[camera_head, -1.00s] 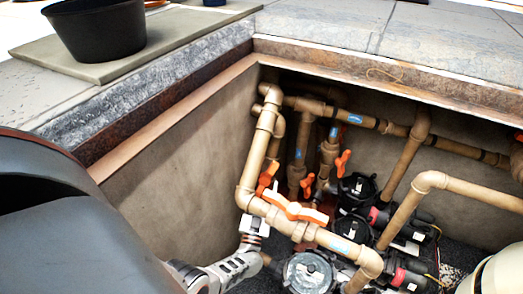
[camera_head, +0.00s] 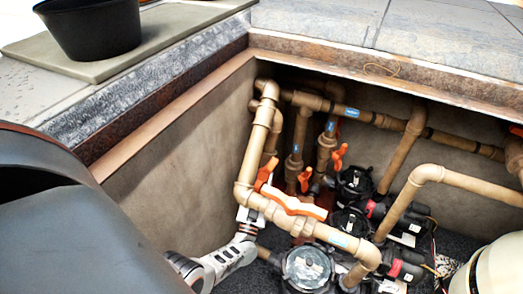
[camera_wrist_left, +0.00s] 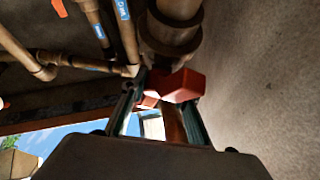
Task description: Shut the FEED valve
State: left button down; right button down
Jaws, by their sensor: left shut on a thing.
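A tan pipe valve has an orange handle (camera_head: 292,205) lying along its pipe in the head view. My left gripper (camera_head: 248,218) is at the left end of this valve, just below the pipe elbow, partly hidden by the pipe. In the left wrist view its fingers (camera_wrist_left: 163,100) are shut around a red-orange handle part (camera_wrist_left: 180,86), beside a thick pipe collar (camera_wrist_left: 172,35). The blue pipe labels are too small to read in the head view, so I cannot tell which valve is FEED. My right gripper is not in view.
Other orange handles (camera_head: 305,180) stand on upright pipes behind. Black pumps (camera_head: 355,185) and a clear-lidded strainer (camera_head: 308,267) fill the pit floor. The pit wall (camera_head: 180,175) is bare on the left. A black bucket (camera_head: 95,28) stands on the slab above.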

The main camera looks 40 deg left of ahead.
aim_at(261, 183)
pick_arm(q)
jog(key=c, duration=1.5)
grip_release()
jog(key=shift+v, duration=3.75)
